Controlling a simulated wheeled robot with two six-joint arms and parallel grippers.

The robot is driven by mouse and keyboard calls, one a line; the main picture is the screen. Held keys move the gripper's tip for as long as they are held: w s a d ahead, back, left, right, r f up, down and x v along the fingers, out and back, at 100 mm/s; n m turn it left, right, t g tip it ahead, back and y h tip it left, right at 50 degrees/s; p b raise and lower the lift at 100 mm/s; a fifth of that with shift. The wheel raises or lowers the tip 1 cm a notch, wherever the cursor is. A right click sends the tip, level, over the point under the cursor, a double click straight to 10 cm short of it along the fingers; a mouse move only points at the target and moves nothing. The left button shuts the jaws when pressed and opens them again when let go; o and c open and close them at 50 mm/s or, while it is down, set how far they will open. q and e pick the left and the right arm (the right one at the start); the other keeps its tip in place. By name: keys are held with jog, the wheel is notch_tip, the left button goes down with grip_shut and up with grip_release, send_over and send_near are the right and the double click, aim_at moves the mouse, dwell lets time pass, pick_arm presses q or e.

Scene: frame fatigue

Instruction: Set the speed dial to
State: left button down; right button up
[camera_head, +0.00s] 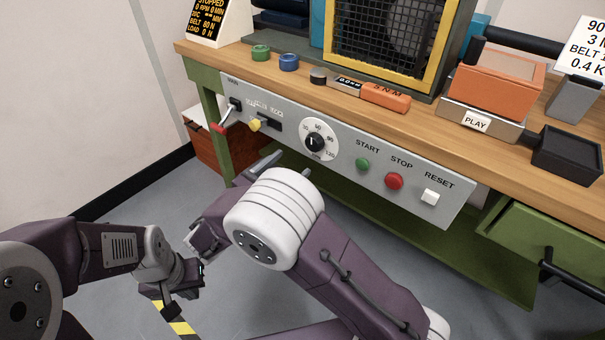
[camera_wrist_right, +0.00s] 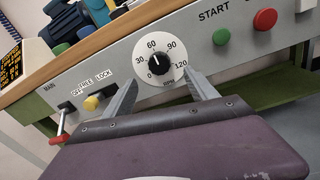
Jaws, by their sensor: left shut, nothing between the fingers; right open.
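The speed dial (camera_head: 318,140) is a round white plate with a black knob on the grey front panel. It also shows in the right wrist view (camera_wrist_right: 159,61), marked 0, 30, 60, 90 and 120. The knob's white mark points roughly up, near 60; the exact value is too small to read. My right gripper (camera_head: 292,163) is just below and in front of the dial, partly hidden by its own wrist. In the right wrist view its fingers (camera_wrist_right: 160,80) are open, one either side of the dial, with nothing between them. My left gripper (camera_head: 188,282) is shut and empty, lower left, away from the panel.
The green START button (camera_head: 362,164), red STOP button (camera_head: 394,181) and white RESET button (camera_head: 430,197) sit right of the dial. The red-handled MAIN lever (camera_head: 222,124) and yellow lock knob (camera_head: 255,125) are left. An orange block marked 5 N·M (camera_head: 386,97) lies on the bench above.

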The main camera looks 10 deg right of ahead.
aim_at(312, 146)
jog(key=b+x, duration=0.2)
jog(key=x, duration=0.6)
jog(key=shift+w+d+f, duration=0.1)
jog(key=shift+w+d, duration=0.15)
jog(key=shift+w, duration=0.15)
pick_arm(q)
notch_tip(312, 146, down, 3)
jog(key=shift+r, duration=0.1)
pick_arm(e)
jog(key=c, duration=1.4)
